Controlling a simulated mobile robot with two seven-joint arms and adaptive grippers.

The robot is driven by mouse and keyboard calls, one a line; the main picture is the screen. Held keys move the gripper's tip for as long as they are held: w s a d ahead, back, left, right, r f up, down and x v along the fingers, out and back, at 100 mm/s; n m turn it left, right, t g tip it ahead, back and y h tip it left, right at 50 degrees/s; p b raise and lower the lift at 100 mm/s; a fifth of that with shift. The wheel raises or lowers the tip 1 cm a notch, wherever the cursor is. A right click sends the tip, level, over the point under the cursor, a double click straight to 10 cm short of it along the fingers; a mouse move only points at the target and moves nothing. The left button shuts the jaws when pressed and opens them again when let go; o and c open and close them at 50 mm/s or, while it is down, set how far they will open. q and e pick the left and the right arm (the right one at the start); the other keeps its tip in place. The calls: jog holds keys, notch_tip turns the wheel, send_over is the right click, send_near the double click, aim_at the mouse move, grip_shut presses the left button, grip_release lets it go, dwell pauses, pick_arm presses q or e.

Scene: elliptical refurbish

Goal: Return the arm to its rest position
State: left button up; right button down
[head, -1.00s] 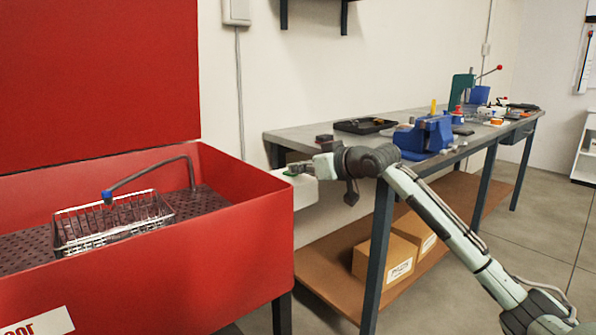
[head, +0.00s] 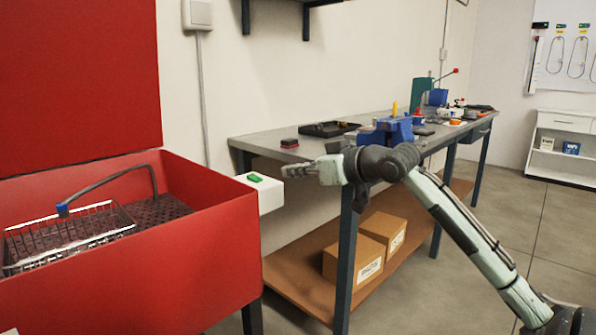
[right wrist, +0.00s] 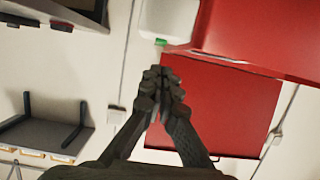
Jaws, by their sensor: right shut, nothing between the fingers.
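My right arm (head: 450,215) comes in from the lower right of the head view. Its gripper (head: 290,171) points left, in front of the workbench's near end. It is shut and empty, a short way right of the white box with the green button (head: 254,178). In the right wrist view the closed fingers (right wrist: 163,75) meet at the tips with nothing between them. The green button (right wrist: 161,42) shows just beyond the tips there, apart from them. My left gripper is not in view.
The red parts washer (head: 200,240) with a wire basket (head: 70,232) stands at the left. The workbench (head: 270,141) holds a black tray (head: 330,129) and a blue vise (head: 385,130). Cardboard boxes (head: 355,252) sit on its lower shelf. Open floor (head: 520,220) lies at the right.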

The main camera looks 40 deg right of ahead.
jog(key=shift+s+r, duration=0.2)
jog(key=shift+s, duration=0.45)
